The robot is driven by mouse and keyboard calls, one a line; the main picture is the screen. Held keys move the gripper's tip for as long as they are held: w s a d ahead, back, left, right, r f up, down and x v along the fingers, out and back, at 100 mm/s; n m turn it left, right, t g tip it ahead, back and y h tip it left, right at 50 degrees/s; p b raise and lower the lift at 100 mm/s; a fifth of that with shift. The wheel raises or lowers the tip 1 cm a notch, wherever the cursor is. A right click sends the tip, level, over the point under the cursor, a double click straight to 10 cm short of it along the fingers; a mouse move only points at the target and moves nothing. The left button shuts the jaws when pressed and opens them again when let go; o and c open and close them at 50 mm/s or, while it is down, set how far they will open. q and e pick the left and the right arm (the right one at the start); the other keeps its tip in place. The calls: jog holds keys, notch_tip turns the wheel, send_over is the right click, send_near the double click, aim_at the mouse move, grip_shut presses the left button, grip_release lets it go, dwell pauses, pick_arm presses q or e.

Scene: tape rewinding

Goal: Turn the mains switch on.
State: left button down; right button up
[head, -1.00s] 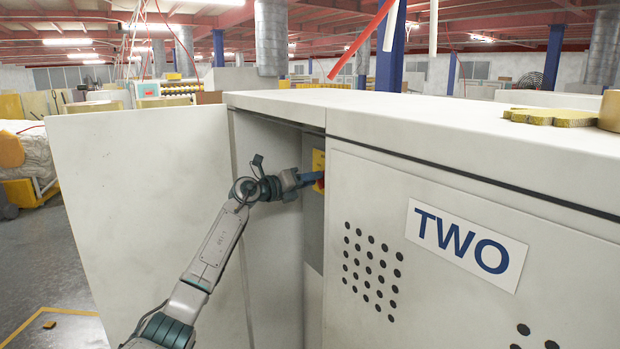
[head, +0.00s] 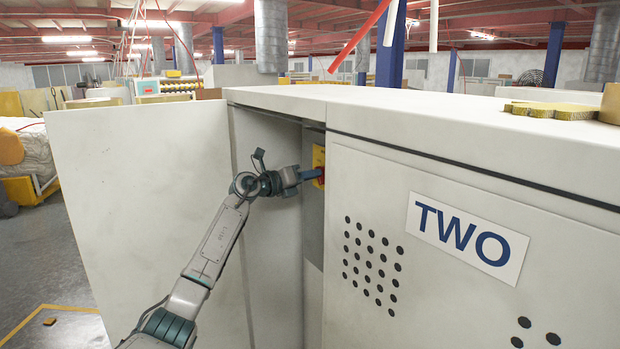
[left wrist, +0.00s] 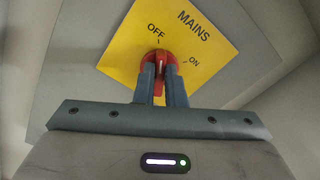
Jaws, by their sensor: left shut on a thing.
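The mains switch is a red knob (left wrist: 161,60) on a yellow plate (left wrist: 205,60) lettered MAINS, OFF and ON. In the left wrist view the plate looks tilted clockwise. The knob's pale pointer faces up in the picture, closer to the OFF mark than to ON. My left gripper (left wrist: 161,78) is shut on the knob, one finger on each side. In the head view my left gripper (head: 309,174) reaches into the open cabinet, and the yellow plate (head: 319,158) shows at its tip, the knob mostly hidden. My right gripper is not in view.
The open cabinet door (head: 140,200) stands to the left of my arm. The closed panel with the TWO sign (head: 468,240) is close on the right, leaving a narrow opening between. Yellow pieces (head: 552,110) lie on the cabinet top.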

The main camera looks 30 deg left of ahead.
pick_arm(q)
jog(key=shift+s+d+m+b, duration=0.15)
jog(key=shift+m+b, duration=1)
jog(key=shift+m, duration=1.3)
jog(key=shift+d+m+b, duration=0.15)
jog(key=shift+m+b, duration=0.95)
jog(key=shift+m, duration=1.4)
jog(key=shift+s+d+m+b, duration=0.15)
jog(key=shift+m+b, duration=1)
jog(key=shift+m, duration=1.3)
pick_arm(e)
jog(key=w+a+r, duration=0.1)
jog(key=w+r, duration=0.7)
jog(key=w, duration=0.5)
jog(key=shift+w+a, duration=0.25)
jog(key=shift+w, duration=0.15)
pick_arm(q)
jog(key=shift+w, duration=0.1)
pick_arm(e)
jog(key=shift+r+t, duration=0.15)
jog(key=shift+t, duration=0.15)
pick_arm(q)
jog(key=c, duration=1.5)
grip_release()
